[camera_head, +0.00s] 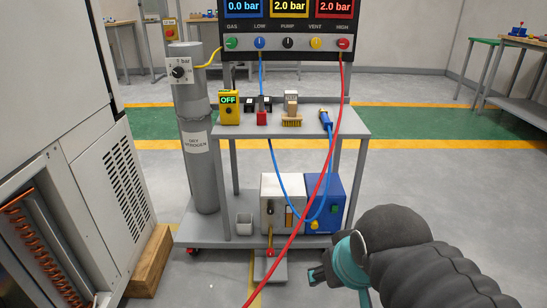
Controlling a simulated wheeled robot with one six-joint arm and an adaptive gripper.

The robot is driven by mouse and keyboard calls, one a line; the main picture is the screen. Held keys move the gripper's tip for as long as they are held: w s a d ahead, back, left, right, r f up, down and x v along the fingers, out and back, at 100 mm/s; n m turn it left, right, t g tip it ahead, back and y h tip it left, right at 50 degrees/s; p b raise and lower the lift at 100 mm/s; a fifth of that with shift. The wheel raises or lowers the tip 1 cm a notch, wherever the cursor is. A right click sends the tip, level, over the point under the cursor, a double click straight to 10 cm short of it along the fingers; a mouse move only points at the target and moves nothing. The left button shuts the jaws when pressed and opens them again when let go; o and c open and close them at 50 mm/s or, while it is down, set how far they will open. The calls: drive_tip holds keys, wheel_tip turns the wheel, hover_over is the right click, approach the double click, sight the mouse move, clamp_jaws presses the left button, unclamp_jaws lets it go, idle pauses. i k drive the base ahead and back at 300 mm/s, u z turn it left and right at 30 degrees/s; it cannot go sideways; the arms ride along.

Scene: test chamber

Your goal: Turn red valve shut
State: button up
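The red valve knob (343,43) is at the right end of a row of coloured knobs on the dark manifold panel, under the label HIGH. A red hose (326,170) runs down from it past the cart to the floor at the front. The red display (334,9) above reads 2.0 bar. My gripper (318,274) is low at the right of centre, in front of the cart and well below and apart from the knob. Its fingers are small and partly hidden by my arm, so I cannot tell whether it is open or shut.
Green, blue, black and yellow knobs sit left of the red one. The cart shelf (350,122) holds a yellow meter (229,108), a brush (292,119) and a blue tool (326,120). A grey cylinder (196,165) stands left.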

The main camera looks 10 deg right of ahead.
sight(343, 43)
drive_tip(key=u, duration=0.4)
drive_tip(key=i, duration=1.15)
drive_tip(key=z, duration=0.7)
